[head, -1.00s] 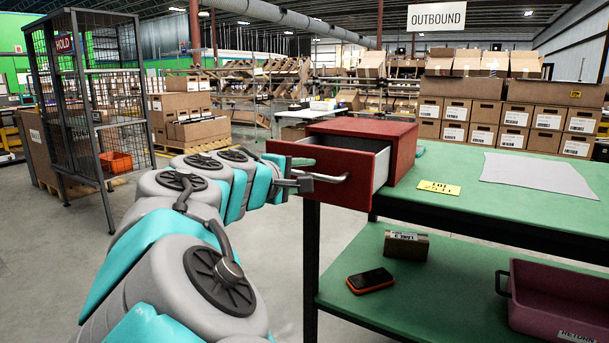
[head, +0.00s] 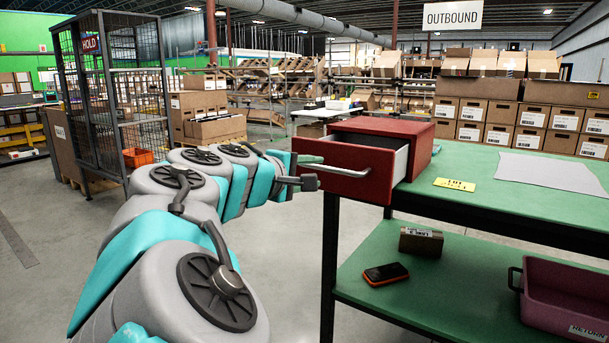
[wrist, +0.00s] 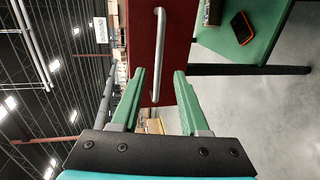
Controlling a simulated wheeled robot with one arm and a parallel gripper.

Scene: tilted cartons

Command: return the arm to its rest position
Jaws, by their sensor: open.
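My gripper (head: 309,182) is open and empty, in front of the red drawer (head: 365,187) in the head view. The drawer is pulled partly out of its red box (head: 405,140) on the green table. Its silver bar handle (head: 338,170) lies beyond my fingertips. In the wrist view my two green fingers (wrist: 160,75) stand apart, and the handle (wrist: 158,50) shows between and beyond them. I see no finger closed on the handle; the exact gap is hard to judge. My arm stretches forward from the lower left of the head view.
The green table (head: 480,170) has a yellow tag (head: 455,184) and a white sheet (head: 548,173). Its lower shelf holds a small carton (head: 421,241), a dark orange-edged device (head: 386,273) and a mauve bin (head: 565,305). A wire cage (head: 110,95) stands left. Floor between is open.

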